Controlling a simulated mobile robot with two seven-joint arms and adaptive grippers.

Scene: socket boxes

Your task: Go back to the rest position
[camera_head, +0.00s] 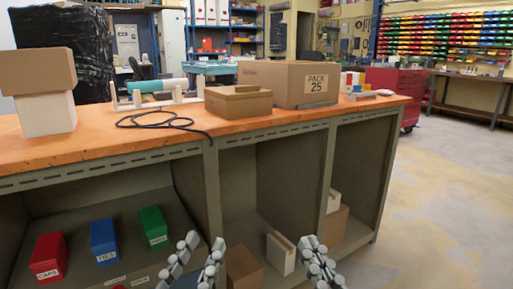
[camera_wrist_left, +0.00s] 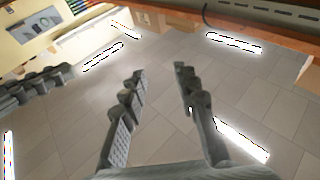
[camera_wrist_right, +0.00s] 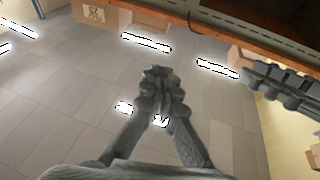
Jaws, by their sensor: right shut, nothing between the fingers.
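My left gripper (camera_head: 203,244) is at the bottom of the head view, in front of the workbench's lower shelf, with its two fingers apart. In the left wrist view its fingers (camera_wrist_left: 158,72) stand wide apart with nothing between them. My right gripper (camera_head: 309,243) is further right at the same height, also in front of the bench. In the right wrist view its fingertips (camera_wrist_right: 158,75) meet and hold nothing. Part of my left gripper (camera_wrist_right: 280,80) shows at the right edge of that view. Both grippers are below the bench top and apart from each other.
The orange-topped workbench (camera_head: 255,128) carries cardboard boxes, including a PACK 25 box (camera_head: 288,83), and a dark cable (camera_head: 150,120). Red (camera_head: 49,257), blue (camera_head: 103,241) and green (camera_head: 153,226) bins sit on the lower shelf. Open floor (camera_head: 440,190) lies to the right.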

